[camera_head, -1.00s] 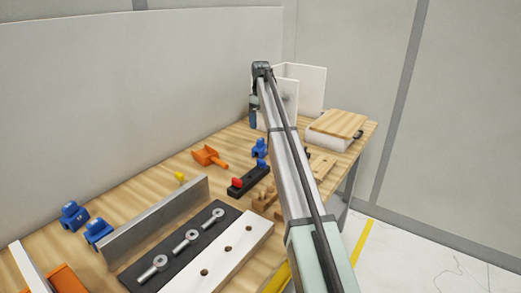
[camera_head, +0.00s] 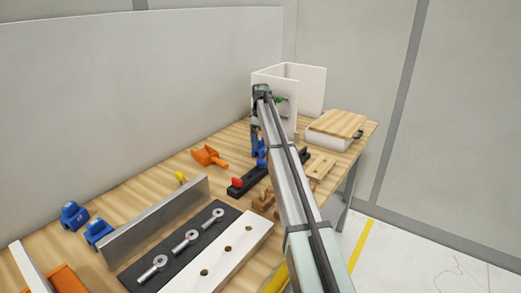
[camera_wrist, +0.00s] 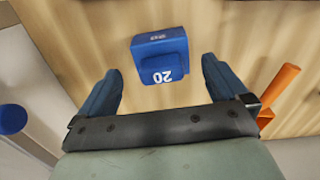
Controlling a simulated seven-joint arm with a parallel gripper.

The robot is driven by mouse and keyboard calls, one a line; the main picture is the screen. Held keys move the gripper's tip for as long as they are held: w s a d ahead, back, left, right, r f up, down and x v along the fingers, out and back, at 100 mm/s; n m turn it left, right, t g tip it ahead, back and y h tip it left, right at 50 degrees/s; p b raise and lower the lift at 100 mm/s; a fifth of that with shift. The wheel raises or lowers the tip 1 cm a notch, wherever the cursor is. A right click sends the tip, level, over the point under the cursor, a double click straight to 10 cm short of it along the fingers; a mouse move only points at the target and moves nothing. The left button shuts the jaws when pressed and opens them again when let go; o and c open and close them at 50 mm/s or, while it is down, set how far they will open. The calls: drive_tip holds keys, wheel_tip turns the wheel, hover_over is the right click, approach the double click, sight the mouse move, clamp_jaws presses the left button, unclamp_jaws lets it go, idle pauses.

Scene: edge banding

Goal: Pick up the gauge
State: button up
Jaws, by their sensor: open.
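A blue block marked 20 (camera_wrist: 160,60), which looks like the gauge, stands on the wooden bench. In the wrist view it lies between and slightly past my open fingers, apart from both and a little nearer the right one. My gripper (camera_wrist: 160,72) is open and empty, with dark blue fingers. In the head view my gripper (camera_head: 256,143) points down just above this blue block (camera_head: 261,158), which is partly hidden by my arm. I cannot tell the exact height left between the fingertips and the bench.
A black bar with a red knob (camera_head: 238,183) lies close in front of the block. An orange tool (camera_head: 208,157) lies to the left; an orange handle (camera_wrist: 282,92) shows in the wrist view. More blue blocks (camera_head: 74,215) stand front left.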

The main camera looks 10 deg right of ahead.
sight(260, 147)
wheel_tip(260, 147, down, 5)
drive_tip(key=shift+s, duration=0.1)
drive_tip(key=c, duration=1.1)
